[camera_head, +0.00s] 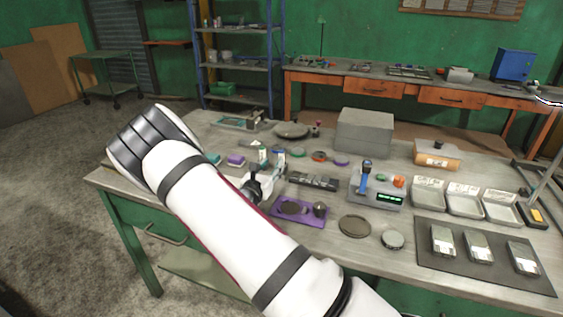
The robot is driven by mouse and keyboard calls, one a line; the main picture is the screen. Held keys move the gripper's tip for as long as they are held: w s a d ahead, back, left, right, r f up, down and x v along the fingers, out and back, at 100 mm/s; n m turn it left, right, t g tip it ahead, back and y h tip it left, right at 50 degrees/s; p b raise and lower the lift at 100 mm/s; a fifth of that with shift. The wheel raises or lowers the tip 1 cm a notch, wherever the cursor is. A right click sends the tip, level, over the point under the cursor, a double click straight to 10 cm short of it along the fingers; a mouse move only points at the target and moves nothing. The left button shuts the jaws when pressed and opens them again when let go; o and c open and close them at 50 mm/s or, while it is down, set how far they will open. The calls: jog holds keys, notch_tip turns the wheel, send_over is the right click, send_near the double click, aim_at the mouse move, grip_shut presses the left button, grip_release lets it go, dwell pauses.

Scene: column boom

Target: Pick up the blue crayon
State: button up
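I cannot make out a blue crayon for certain. A small blue-and-white item (280,154) stands among small things at the middle of the table, too small to identify. A blue upright handle (366,172) sits on a grey device with a green display. My white arm crosses the left and front of the table. My gripper (256,186) shows partly as a dark shape just beyond the arm, near the purple tray. Its fingers are too small and covered to tell open from shut. The arm hides part of the tabletop.
The grey worktable (320,254) is crowded. A purple tray (300,211) holds dark round things. A grey box (364,131) stands at the back. Open bins (428,194) and a dark mat (470,270) with several blocks lie at right. Bare tabletop shows at front centre.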

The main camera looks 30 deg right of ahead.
aim_at(281, 151)
jog(key=x, duration=1)
jog(key=shift+w+d, duration=0.15)
jog(key=shift+w, duration=0.15)
grip_shut()
